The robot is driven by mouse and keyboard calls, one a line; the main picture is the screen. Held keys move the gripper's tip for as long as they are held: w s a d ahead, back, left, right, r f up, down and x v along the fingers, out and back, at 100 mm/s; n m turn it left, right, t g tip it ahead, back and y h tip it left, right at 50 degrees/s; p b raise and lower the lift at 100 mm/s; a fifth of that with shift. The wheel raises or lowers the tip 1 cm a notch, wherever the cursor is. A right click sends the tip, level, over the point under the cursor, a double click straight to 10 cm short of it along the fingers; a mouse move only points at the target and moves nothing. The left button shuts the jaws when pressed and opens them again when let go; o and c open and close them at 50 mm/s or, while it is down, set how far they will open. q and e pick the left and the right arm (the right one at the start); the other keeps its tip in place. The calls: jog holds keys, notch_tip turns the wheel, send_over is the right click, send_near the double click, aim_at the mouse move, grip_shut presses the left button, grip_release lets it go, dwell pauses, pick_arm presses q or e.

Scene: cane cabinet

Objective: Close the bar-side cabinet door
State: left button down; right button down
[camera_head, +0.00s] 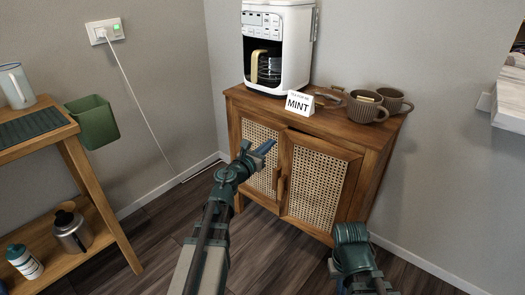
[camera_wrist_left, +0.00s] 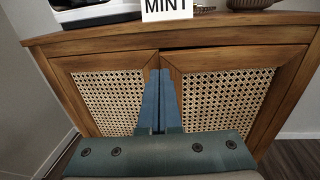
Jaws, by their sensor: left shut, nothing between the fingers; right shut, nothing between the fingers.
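The wooden cabinet (camera_head: 375,165) has two cane-panel doors, a left door (camera_head: 259,150) and a right door (camera_head: 316,185), with handles where they meet. The right door stands slightly ajar, its handle-side edge a little forward of the left door. It also shows in the left wrist view (camera_wrist_left: 222,100), with a dark gap along its top. My left gripper (camera_head: 268,147) is shut and empty, its blue fingers in front of the upper seam between the doors. Whether they touch a door I cannot tell. Of my right arm, only a green link shows at the lower right; its fingers are not visible.
A coffee maker (camera_head: 277,45), a MINT sign (camera_head: 299,103) and two ribbed cups (camera_head: 366,107) stand on the cabinet top. A wooden shelf cart (camera_head: 100,205) with a green bin (camera_head: 92,122) is at the left. Dark floor (camera_head: 160,225) lies open between them.

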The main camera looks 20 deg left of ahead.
pick_arm(q)
jog(key=x, duration=0.7)
jog(key=shift+w, duration=0.2)
jog(key=shift+x, duration=1.05)
